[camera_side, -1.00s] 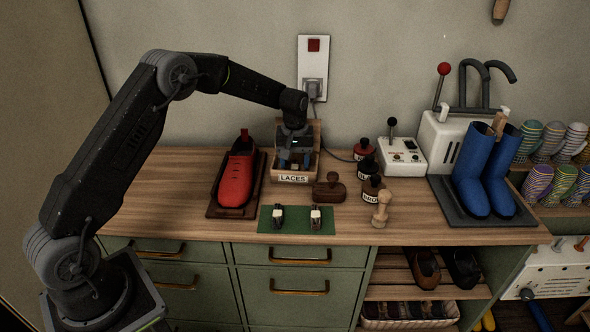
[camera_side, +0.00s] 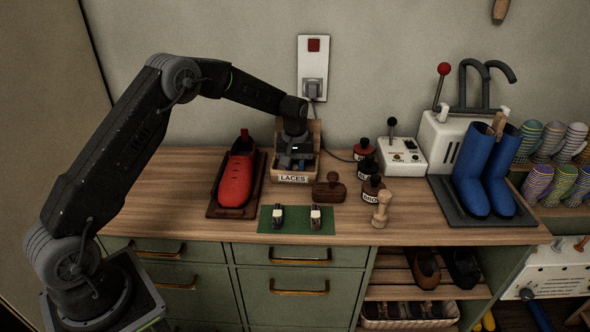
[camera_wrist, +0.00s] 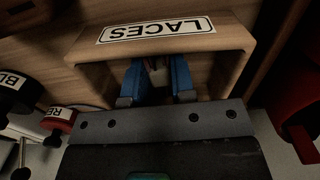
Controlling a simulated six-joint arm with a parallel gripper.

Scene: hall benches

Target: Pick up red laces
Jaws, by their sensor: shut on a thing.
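My gripper (camera_side: 294,163) reaches down into the wooden box labelled LACES (camera_side: 291,178) on the bench. The laces are mostly hidden between the fingers and by the box wall. In the side view the laces cannot be made out.
A red shoe (camera_side: 236,181) stands on a board left of the box. A brush (camera_side: 328,187), bottles (camera_side: 372,188) and a control box (camera_side: 401,157) stand to the right. A green mat (camera_side: 295,219) with two small items lies in front. Blue boots (camera_side: 486,168) stand far right.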

